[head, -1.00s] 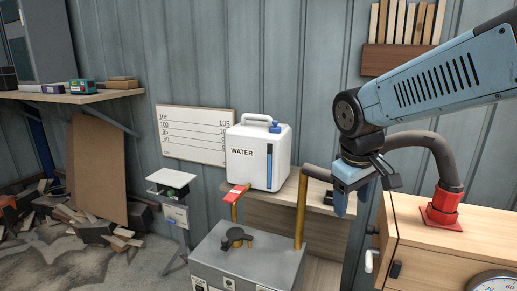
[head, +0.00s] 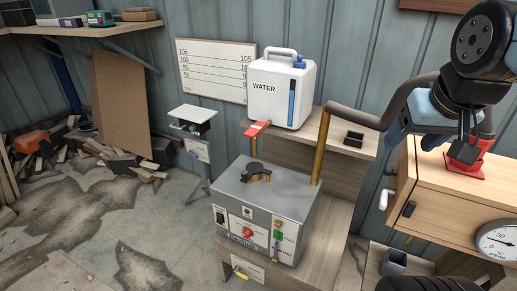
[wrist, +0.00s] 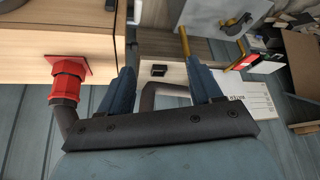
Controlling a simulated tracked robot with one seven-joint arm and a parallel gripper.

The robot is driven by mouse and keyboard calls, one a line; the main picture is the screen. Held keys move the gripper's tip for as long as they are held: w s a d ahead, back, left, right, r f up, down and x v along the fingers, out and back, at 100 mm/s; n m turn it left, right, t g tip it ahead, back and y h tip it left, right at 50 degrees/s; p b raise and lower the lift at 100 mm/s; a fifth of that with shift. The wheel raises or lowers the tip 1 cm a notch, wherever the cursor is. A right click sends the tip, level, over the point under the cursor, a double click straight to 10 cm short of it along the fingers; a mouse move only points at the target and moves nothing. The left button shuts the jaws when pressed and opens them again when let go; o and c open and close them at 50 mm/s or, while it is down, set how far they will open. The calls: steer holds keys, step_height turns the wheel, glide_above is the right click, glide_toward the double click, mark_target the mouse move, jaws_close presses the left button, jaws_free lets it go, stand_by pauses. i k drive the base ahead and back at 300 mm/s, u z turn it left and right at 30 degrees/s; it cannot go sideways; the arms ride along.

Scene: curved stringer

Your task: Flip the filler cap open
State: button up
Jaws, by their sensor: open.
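A grey metal box (head: 262,205) with a control panel stands on a low wooden step. A dark filler cap (head: 254,172) with a lever-like arm lies flat on its top and looks closed. In the wrist view the cap (wrist: 238,24) shows small at the upper right, on the box top (wrist: 215,12). My gripper (wrist: 162,68) is open, with its two blue fingers apart and nothing held. In the head view my gripper (head: 447,138) is up at the right, well away from the cap and near the red pipe flange. Its fingertips are partly unclear there.
A yellow post with red handle (head: 256,129) and a white water canister (head: 281,92) stand behind the box.

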mark_target(253, 168)
steer(key=u, duration=1.8)
steer(key=i, duration=0.1)
steer(key=z, duration=3.15)
steer(key=k, duration=1.15)
steer(key=u, duration=1.05)
steer(key=i, duration=0.3)
steer(key=u, duration=0.3)
